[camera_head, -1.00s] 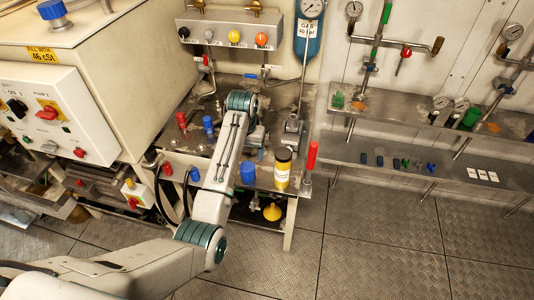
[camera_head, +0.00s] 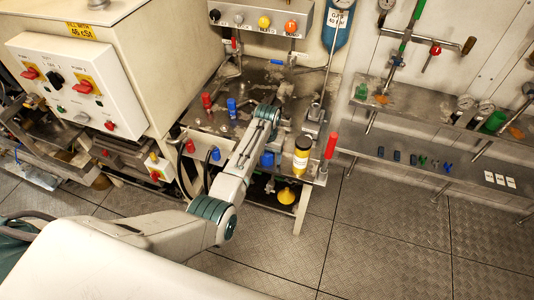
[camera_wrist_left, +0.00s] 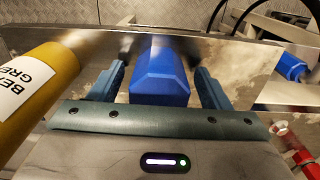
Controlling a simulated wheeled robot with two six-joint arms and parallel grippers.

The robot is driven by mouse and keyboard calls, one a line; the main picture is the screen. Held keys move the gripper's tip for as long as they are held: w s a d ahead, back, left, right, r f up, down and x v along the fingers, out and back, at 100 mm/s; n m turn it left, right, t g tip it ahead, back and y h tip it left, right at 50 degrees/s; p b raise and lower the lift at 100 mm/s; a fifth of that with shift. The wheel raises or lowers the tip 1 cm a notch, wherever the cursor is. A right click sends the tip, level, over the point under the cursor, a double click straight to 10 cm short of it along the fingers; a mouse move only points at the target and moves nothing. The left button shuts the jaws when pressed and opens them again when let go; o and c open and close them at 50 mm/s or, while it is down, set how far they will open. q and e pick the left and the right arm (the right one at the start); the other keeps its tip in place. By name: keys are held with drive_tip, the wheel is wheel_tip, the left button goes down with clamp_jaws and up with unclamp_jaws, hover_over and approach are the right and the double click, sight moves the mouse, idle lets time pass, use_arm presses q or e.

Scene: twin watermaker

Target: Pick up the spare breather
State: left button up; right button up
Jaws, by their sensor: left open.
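A blue faceted cap-like part, which I take for the spare breather, stands on the metal bench (camera_head: 238,183) just left of a yellow container in the head view (camera_head: 267,159). In the left wrist view this blue part (camera_wrist_left: 160,75) lies between the two fingers of my left gripper (camera_wrist_left: 160,70). The fingers are open, with a visible gap on each side of it. In the head view my left forearm reaches down over the bench, and its fingers are mostly hidden. My right gripper is not in view.
A red upright handle (camera_head: 331,146) is at the bench's right end. Red and blue valve handles (camera_head: 231,107) stand behind. A shelf with small parts (camera_head: 412,160) is at right.

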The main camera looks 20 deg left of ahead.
use_arm(q)
drive_tip(key=shift+w+f, duration=0.1)
drive_tip(key=c, duration=1.1)
